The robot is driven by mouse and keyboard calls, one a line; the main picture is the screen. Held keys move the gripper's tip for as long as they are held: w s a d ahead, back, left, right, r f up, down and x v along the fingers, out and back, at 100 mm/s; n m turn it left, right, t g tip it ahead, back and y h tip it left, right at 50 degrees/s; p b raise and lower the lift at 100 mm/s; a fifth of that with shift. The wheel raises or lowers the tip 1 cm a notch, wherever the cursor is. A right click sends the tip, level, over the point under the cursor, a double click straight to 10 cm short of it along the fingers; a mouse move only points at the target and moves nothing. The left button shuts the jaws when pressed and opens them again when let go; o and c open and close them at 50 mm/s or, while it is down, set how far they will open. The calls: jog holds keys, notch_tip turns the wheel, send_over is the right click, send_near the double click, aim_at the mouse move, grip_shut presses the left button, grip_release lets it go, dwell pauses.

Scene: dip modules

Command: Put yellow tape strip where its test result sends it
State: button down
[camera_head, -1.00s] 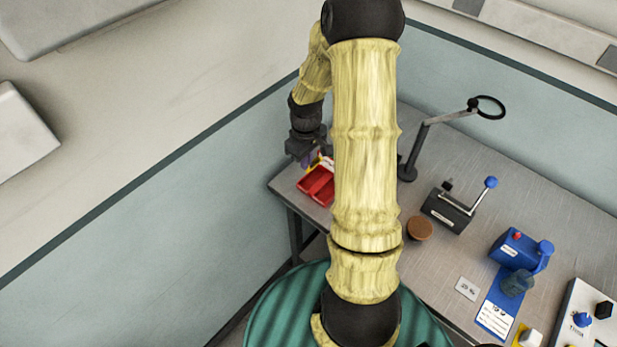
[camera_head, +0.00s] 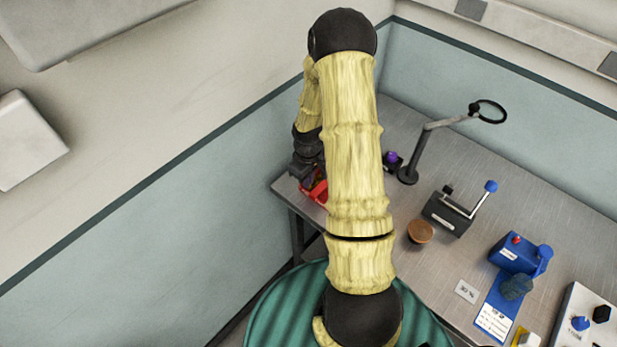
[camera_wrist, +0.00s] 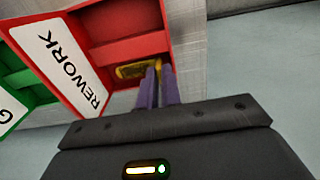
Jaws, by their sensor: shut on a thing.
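The yellow tape strip (camera_wrist: 133,71) shows at the tips of my gripper (camera_wrist: 155,68) in the wrist view. The purple fingers are shut on it. The strip and fingertips are at the red bin (camera_wrist: 110,20), over or inside its compartment nearest me; I cannot tell if the strip touches the floor. The bin's white label reads REWORK. In the head view my gripper (camera_head: 308,176) is at the red bin (camera_head: 319,192), at the table's left corner, and the strip cannot be made out.
A green bin (camera_wrist: 18,78) stands left of the red one in the wrist view. In the head view a magnifier stand (camera_head: 408,174), a dark lever device (camera_head: 447,212), a brown round dish (camera_head: 420,231) and a blue device (camera_head: 515,253) stand to the right on the grey table (camera_head: 450,165).

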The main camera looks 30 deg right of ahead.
jog(key=shift+s, duration=0.15)
jog(key=shift+f, duration=0.15)
jog(key=c, duration=1.6)
grip_release()
notch_tip(320, 180, up, 12)
jog(key=shift+r+b, duration=0.25)
jog(key=shift+b, duration=0.8)
jog(key=shift+a, duration=0.1)
